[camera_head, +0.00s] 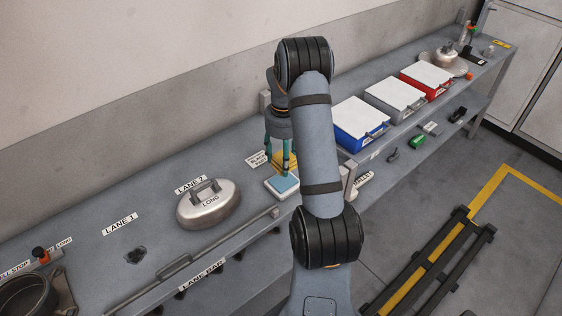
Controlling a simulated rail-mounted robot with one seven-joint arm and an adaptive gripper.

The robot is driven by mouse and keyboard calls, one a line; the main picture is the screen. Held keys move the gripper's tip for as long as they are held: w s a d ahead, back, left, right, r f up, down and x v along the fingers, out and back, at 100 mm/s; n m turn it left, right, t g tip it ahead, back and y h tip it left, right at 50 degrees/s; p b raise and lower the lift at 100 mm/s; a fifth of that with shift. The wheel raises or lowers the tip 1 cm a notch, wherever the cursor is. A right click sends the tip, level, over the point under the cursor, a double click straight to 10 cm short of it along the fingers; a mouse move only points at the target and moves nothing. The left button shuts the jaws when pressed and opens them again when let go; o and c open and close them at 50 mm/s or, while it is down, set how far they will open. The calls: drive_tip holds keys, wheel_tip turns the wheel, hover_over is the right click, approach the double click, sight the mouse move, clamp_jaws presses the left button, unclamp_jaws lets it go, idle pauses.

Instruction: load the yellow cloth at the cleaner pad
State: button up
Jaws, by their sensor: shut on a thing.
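My gripper (278,162) points down over the bench, just behind the upper part of my arm in the picture. Its teal fingers are shut on the yellow cloth (289,158), which shows as a small yellow patch between and behind them. A small light block with a blue top (282,184) lies just in front of and below the fingers; it may be the cleaner pad, but its label is not readable. I cannot tell whether the cloth touches the bench or the block. My arm hides what lies to the right of it.
Blue (361,129), grey (395,98) and red (427,81) lidded boxes line the bench to the right. A rail handle (174,267) runs along the front edge. A dark pot (28,295) is at lower left.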

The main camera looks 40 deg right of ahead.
sight(282, 181)
drive_tip(key=shift+f, duration=0.35)
drive_tip(key=shift+a+f+b, duration=0.1)
drive_tip(key=shift+f+b, duration=1.6)
drive_tip(key=shift+f, duration=0.85)
drive_tip(key=shift+f+b, duration=0.55)
drive_tip(key=shift+b, duration=0.35)
idle(0.4)
drive_tip(key=shift+r, duration=0.1)
drive_tip(key=shift+r+p, duration=2)
drive_tip(key=shift+r, duration=1.45)
